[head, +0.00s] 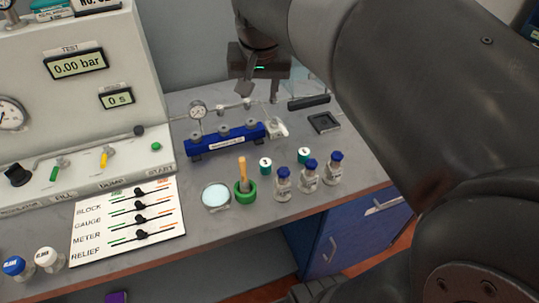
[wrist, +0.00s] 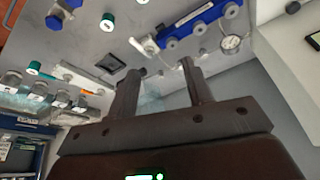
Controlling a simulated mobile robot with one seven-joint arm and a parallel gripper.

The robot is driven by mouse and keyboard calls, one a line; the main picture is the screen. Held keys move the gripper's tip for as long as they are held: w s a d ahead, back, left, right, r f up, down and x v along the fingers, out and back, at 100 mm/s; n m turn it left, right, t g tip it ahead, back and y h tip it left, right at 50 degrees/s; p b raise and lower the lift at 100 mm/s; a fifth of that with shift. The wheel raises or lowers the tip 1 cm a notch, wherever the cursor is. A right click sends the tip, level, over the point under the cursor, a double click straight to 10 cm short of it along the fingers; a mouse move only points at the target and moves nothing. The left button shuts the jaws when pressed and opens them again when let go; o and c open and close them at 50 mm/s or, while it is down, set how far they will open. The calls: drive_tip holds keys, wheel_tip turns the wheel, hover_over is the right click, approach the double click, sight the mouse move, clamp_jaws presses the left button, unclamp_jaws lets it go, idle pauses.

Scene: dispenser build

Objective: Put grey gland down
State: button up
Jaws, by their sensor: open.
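My gripper (head: 257,94) hangs above the back of the grey bench, behind the blue manifold (head: 226,141). In the wrist view the two fingers of my gripper (wrist: 161,68) stand apart, with no part clearly held between them. I cannot pick out the grey gland with certainty. Small grey fittings sit on top of the blue manifold, which also shows in the wrist view (wrist: 192,20). A black square holder (head: 323,123) lies on the bench to the right of the manifold and shows beside the fingers in the wrist view (wrist: 110,64).
A round gauge (head: 198,110) stands at the manifold's left end. A white fitting (head: 278,128) is at its right end. A test panel (head: 85,100) stands left.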

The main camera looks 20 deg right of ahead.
drive_tip(key=s+a+f+n, duration=0.1)
drive_tip(key=s+f+n, duration=0.1)
drive_tip(key=s+f, duration=0.2)
drive_tip(key=s+a+f+n+t, duration=0.1)
drive_tip(key=s+f, duration=0.2)
drive_tip(key=s, duration=0.8)
drive_tip(key=shift+f+n+t+y, duration=0.3)
drive_tip(key=shift+f+n+y, duration=0.1)
drive_tip(key=shift+o, duration=0.5)
drive_tip(key=shift+s+a, duration=0.1)
drive_tip(key=o, duration=0.4)
drive_tip(key=shift+o, duration=1)
drive_tip(key=shift+w+r, duration=0.2)
drive_tip(key=o, duration=0.5)
drive_tip(key=w+g, duration=0.1)
drive_tip(key=w, duration=0.1)
drive_tip(key=w+d+r+g, duration=0.1)
drive_tip(key=w, duration=0.2)
drive_tip(key=w+r, duration=0.1)
drive_tip(key=w, duration=0.2)
drive_tip(key=shift+d+r+g, duration=0.25)
drive_tip(key=shift+d+g, duration=0.1)
drive_tip(key=shift+g, duration=0.05)
drive_tip(key=w+d+g, duration=0.2)
drive_tip(key=w+g, duration=0.1)
drive_tip(key=w, duration=0.5)
drive_tip(key=f, duration=1)
drive_tip(key=shift+w+d+f, duration=0.15)
drive_tip(key=shift+w+f, duration=0.1)
drive_tip(key=shift+f, duration=0.05)
